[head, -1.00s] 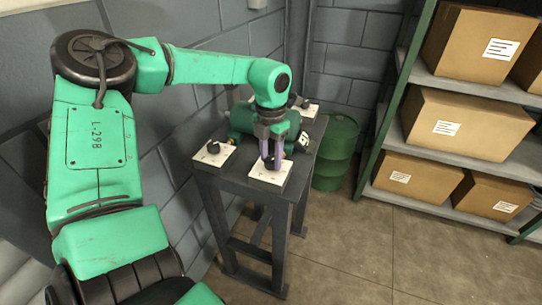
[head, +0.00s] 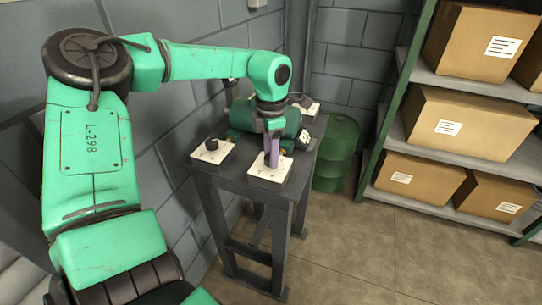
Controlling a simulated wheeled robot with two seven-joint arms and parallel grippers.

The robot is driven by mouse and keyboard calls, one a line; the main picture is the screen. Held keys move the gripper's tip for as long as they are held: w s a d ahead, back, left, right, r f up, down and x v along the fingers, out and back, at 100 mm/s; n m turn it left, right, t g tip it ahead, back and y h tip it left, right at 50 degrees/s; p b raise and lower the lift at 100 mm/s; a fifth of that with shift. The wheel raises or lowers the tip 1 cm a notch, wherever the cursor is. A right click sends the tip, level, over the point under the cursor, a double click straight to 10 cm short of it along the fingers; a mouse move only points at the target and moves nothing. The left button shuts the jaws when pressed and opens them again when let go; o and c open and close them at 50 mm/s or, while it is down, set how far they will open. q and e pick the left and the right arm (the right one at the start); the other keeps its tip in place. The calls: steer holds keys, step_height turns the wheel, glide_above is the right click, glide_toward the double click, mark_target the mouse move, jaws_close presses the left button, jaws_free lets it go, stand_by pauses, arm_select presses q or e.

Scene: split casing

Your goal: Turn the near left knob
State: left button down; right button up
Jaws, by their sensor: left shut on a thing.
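A dark stand carries a green motor-like casing (head: 243,115) and several white plates. The front plate (head: 283,173) lies at the stand's near corner. My left gripper (head: 272,163) points down over it with its purple fingers shut on the knob there. The fingers and wrist hide almost all of that knob. A second plate (head: 204,160) at the left bears a dark round knob (head: 212,144), with no gripper on it. A third plate (head: 312,108) lies at the far right, partly behind the casing. My right gripper is not in view.
The stand (head: 232,182) is close to the grey block wall (head: 345,60). A green barrel (head: 335,155) stands just behind it to the right. A shelf with cardboard boxes (head: 465,125) fills the right side. The floor in front is clear.

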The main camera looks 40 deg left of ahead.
arm_select(q)
steer(key=m, duration=0.4)
steer(key=shift+r+m, duration=0.1)
steer(key=shift+m, duration=0.2)
steer(key=m, duration=0.4)
steer(key=shift+w+m+b, duration=0.1)
steer(key=shift+m+b, duration=0.2)
steer(key=m, duration=0.4)
steer(key=shift+m, duration=2.5)
steer(key=shift+r, duration=0.1)
steer(key=shift+c, duration=1.8)
jaws_free()
